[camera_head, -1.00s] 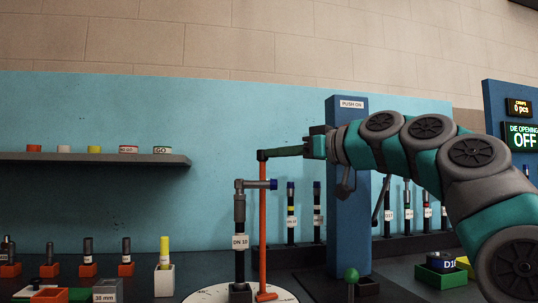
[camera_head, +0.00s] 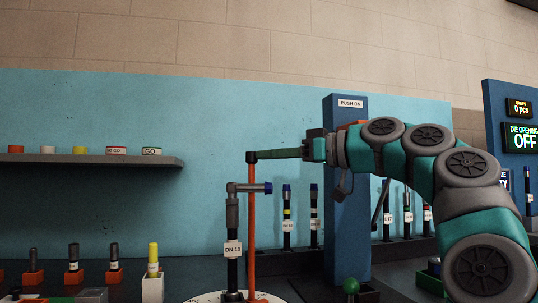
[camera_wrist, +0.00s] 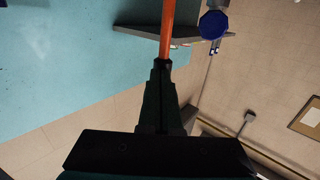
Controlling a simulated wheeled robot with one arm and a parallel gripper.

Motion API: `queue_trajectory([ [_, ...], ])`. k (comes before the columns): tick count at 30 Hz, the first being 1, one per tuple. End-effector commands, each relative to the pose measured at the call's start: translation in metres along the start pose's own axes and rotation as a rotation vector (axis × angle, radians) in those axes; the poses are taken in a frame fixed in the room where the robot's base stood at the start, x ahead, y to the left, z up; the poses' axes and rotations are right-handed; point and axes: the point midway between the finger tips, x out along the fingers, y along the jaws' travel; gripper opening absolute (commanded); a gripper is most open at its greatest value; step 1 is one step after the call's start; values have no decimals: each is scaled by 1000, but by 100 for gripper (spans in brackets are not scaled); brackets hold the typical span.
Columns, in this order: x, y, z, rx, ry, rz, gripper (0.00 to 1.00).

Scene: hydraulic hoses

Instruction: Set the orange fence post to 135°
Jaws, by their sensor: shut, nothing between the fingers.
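The orange fence post (camera_head: 251,215) is a thin upright rod with a dark cap (camera_head: 251,157) on top. It stands at the white disc (camera_head: 280,296), whose angle marks I cannot read. Just left of it stands the dark DN 10 hose piece (camera_head: 232,249), with a grey elbow ending in a blue cap (camera_head: 268,188). My gripper (camera_head: 259,154) is shut and level, its tips at the capped top of the post; I cannot tell whether they touch. In the wrist view, the shut fingertips (camera_wrist: 162,62) point at the orange rod (camera_wrist: 168,25), which extends beyond them.
A blue PUSH ON column (camera_head: 347,220) stands right of the post, behind my gripper. Several capped hoses (camera_head: 287,222) stand in a rack behind. Small fittings in holders (camera_head: 114,265) line the front left. A shelf with rings (camera_head: 90,160) hangs on the turquoise wall.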

Motion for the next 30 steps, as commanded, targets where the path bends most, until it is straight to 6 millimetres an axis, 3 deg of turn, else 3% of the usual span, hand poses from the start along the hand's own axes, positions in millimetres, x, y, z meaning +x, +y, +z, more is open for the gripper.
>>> queue_trajectory([
  [30, 15, 11, -1, -1, 0, 10, 0],
])
